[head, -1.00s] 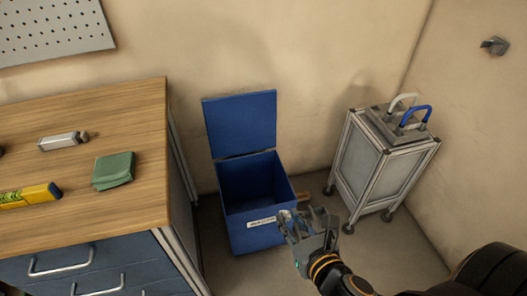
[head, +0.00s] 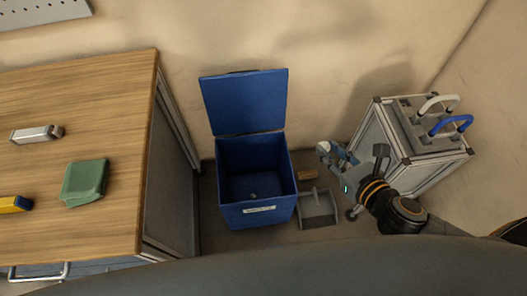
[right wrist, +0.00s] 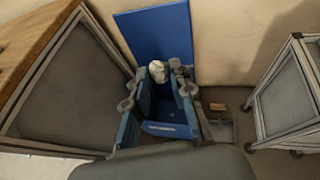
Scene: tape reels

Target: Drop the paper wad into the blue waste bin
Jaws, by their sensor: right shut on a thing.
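The blue waste bin (head: 256,215) stands on the floor with its lid raised against the wall. A small pale spot (head: 252,196) shows on its inside floor; I cannot tell what it is. My right gripper (head: 338,155) is to the right of the bin in the head view. In the right wrist view, the right gripper (right wrist: 162,74) is shut on the white, crumpled paper wad (right wrist: 157,70), with the bin (right wrist: 165,130) beyond it. My left gripper is not in view.
A grey dustpan (head: 318,210) and a small brown block (head: 308,175) lie right of the bin. A wheeled grey cabinet (head: 375,140) stands further right. A wooden-topped workbench (head: 110,110) with a green cloth (head: 84,182) stands to the left.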

